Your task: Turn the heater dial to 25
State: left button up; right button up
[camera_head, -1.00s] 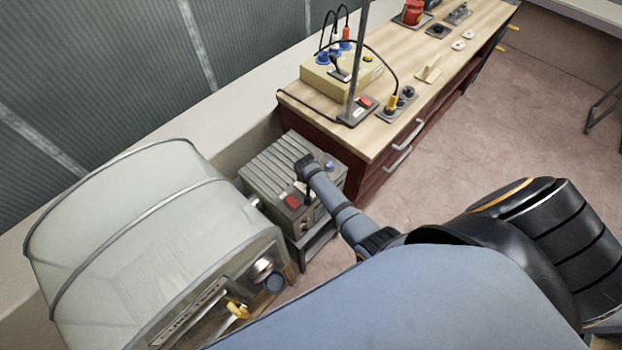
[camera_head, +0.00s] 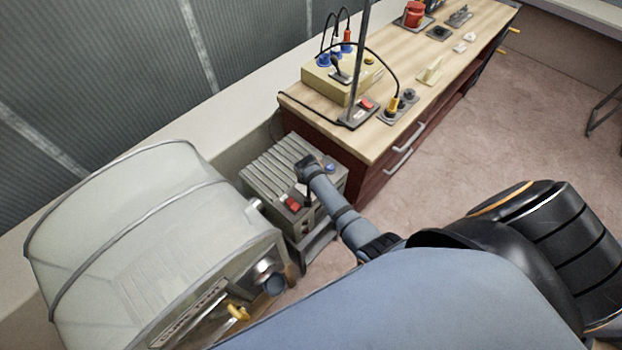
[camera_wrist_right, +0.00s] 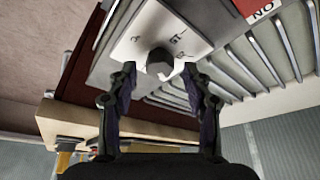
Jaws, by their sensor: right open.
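The heater (camera_head: 272,172) is a grey ribbed box on the floor beside the wooden bench. In the right wrist view its dial (camera_wrist_right: 160,62) is a round grey knob with a pale patch at its lower right, on a white plate (camera_wrist_right: 150,30) with dark marks too small and tilted to read surely. My right gripper (camera_wrist_right: 158,76) is open, with one finger on each side of the dial; I cannot tell whether either touches it. In the head view my right arm reaches to the heater and hides the dial and the fingertips. My left gripper is not in view.
A red switch (camera_head: 291,204) sits on the heater. The wooden bench (camera_head: 365,145) behind it carries a yellow box (camera_head: 335,85), cables and sockets. A large pale rounded casing (camera_head: 140,245) stands close on the left. The floor (camera_head: 490,130) right of the bench is open.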

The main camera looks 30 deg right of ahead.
jog(key=v, duration=1.1)
jog(key=shift+s, duration=0.15)
jog(key=s+d+r+n+y, duration=0.1)
jog(key=s+r+n, duration=0.3)
jog(key=s, duration=0.5)
jog(key=s+r+n, duration=0.3)
jog(key=s+r, duration=0.2)
jog(key=s, duration=0.3)
notch_tip(320, 180, down, 32)
jog(key=s+d+g+b, duration=0.1)
jog(key=s+d+b, duration=0.2)
jog(key=b, duration=0.3)
jog(key=s+d+f+g+b, duration=0.1)
jog(key=s+f+b, duration=0.3)
jog(key=s+f, duration=1.4)
notch_tip(320, 180, down, 3)
jog(key=shift+s+r+y, duration=0.1)
jog(key=shift+s+y, duration=0.05)
jog(key=shift+y, duration=0.15)
